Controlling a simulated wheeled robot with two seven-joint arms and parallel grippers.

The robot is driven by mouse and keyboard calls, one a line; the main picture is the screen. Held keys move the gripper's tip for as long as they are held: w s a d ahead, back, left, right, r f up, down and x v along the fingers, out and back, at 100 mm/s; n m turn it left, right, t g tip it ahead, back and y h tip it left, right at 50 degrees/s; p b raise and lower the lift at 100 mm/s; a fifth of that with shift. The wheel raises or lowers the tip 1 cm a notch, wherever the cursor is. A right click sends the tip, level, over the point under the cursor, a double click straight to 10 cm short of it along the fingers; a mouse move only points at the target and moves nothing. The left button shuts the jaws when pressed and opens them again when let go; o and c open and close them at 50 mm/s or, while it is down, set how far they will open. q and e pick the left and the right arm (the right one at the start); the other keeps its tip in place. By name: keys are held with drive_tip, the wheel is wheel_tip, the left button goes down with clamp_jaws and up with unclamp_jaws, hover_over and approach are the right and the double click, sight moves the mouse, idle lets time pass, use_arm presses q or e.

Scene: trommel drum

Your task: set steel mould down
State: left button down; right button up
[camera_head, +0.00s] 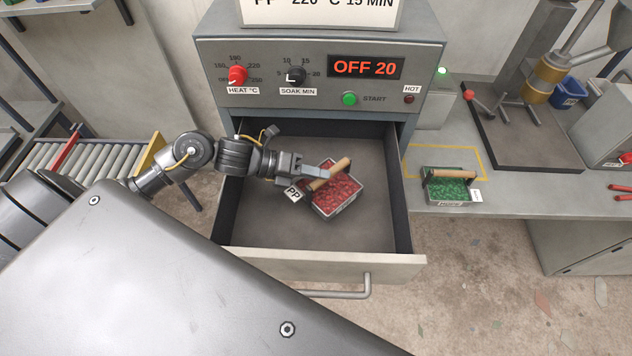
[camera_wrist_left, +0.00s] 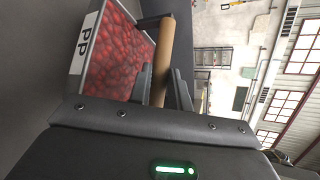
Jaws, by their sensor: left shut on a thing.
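The steel mould (camera_head: 338,197) is a shallow metal box full of red pellets with a wooden bar handle (camera_head: 330,174) and a "PP" label. It is in or over the open oven drawer (camera_head: 270,221), tilted in the picture. I cannot tell whether it touches the drawer floor. My left gripper (camera_head: 312,176) is shut on the wooden handle. In the left wrist view the fingers (camera_wrist_left: 161,88) close around the handle (camera_wrist_left: 166,55), with the red-filled mould (camera_wrist_left: 115,50) beside it. My right gripper is not in view.
The oven (camera_head: 318,75) reads "OFF 20" above the drawer. A second mould with green pellets (camera_head: 449,189) stands on the right bench (camera_head: 510,195) by a yellow outline. A roller conveyor (camera_head: 95,155) is at the left. The drawer floor left of the mould is free.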

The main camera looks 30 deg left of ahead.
sight(316, 192)
use_arm(q)
wheel_tip(316, 192, down, 3)
drive_tip(key=shift+r+p, duration=0.1)
drive_tip(key=shift+p, duration=0.35)
drive_tip(key=shift+f, duration=0.6)
drive_tip(key=c, duration=1.3)
unclamp_jaws()
drive_tip(key=shift+s, duration=0.1)
drive_tip(key=shift+s+a+b, duration=0.2)
drive_tip(key=shift+a+b, duration=0.1)
drive_tip(key=shift+a, duration=0.1)
drive_tip(key=b+v, duration=0.2)
drive_tip(key=v, duration=0.4)
drive_tip(key=shift+a+r, duration=0.2)
drive_tip(key=shift+r, duration=0.05)
drive_tip(key=shift+s, duration=0.1)
